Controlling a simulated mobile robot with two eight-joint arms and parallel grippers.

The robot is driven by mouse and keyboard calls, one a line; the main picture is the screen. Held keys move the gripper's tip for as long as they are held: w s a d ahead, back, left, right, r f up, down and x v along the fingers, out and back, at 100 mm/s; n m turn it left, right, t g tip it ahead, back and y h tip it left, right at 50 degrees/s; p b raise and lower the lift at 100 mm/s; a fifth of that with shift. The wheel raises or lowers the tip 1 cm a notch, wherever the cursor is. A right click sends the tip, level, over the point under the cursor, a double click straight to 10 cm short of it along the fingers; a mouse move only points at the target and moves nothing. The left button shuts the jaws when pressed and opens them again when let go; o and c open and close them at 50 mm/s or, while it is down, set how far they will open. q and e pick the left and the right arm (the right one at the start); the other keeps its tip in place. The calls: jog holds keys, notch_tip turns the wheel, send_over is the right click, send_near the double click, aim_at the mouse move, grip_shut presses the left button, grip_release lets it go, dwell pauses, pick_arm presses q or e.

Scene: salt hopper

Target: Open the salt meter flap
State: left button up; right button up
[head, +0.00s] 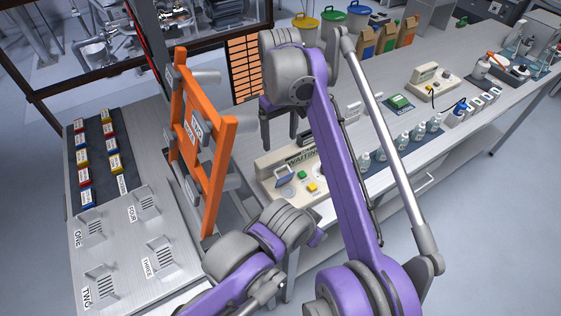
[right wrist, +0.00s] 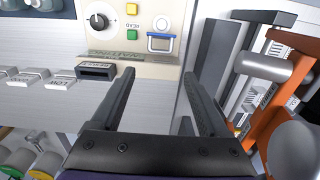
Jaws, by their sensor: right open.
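The cream salt meter (head: 268,161) stands on the bench, with green and yellow buttons on its face. Its small blue-edged flap (head: 284,176) shows on the left part of the face. In the right wrist view the flap (right wrist: 160,43) has a pale face and a loop-shaped handle; I cannot tell how far it stands open. My right gripper (head: 280,134) is open and empty, pointing down behind the meter. In the right wrist view its fingers (right wrist: 159,76) are apart, one to each side of the flap's line, short of it. My left gripper is not in view.
An orange rack (head: 221,175) stands close left of the meter. A black knob (right wrist: 97,21) sits beside the buttons. My own arm links cover the meter's right part in the head view.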

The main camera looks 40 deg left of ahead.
aim_at(278, 160)
notch_tip(278, 160, down, 9)
jog(key=shift+r+b, duration=0.1)
jog(key=shift+b, duration=0.6)
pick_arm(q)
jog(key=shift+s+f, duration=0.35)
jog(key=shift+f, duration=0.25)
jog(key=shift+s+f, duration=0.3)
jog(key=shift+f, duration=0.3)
pick_arm(e)
jog(key=shift+f, duration=0.65)
jog(key=c, duration=1.1)
jog(key=shift+w+a+p, duration=0.1)
jog(key=shift+a+p, duration=0.25)
jog(key=shift+w+a+f, duration=0.1)
jog(key=shift+w, duration=0.05)
jog(key=o, duration=1.1)
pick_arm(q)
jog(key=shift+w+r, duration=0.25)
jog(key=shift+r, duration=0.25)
